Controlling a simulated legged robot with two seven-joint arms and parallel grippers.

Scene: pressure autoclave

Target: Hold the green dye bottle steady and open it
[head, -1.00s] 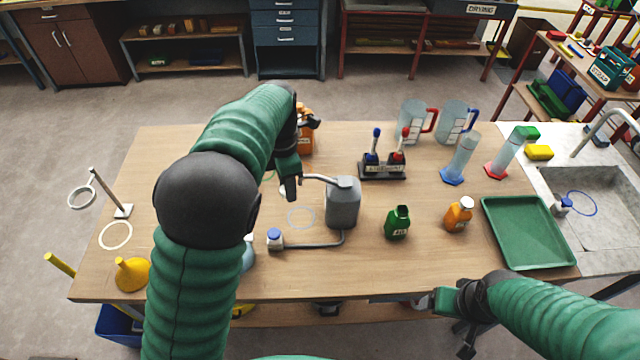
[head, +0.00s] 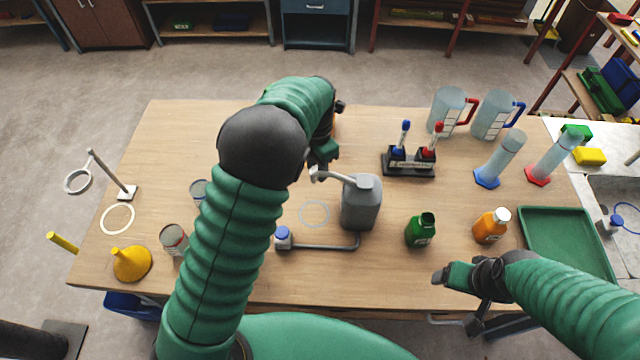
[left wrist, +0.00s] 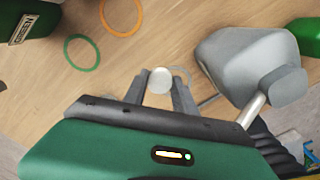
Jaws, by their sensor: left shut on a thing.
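The green dye bottle (head: 420,230) stands upright on the table, right of the grey can. Its neck looks dark and uncapped. My left gripper (head: 322,155) is well left of and behind it, above the table near the spout of the grey can (head: 361,203). In the left wrist view its fingers (left wrist: 160,92) are shut on a small white round piece (left wrist: 160,80) that looks like a cap. My right gripper (head: 440,276) is at the table's front edge, in front of the green bottle and apart from it. Its finger gap does not show clearly.
An orange bottle (head: 491,226) with a white cap stands right of the green one, beside the green tray (head: 570,228). A pipe with a blue-capped end (head: 283,238) lies by the can. A yellow funnel (head: 131,263) is at left.

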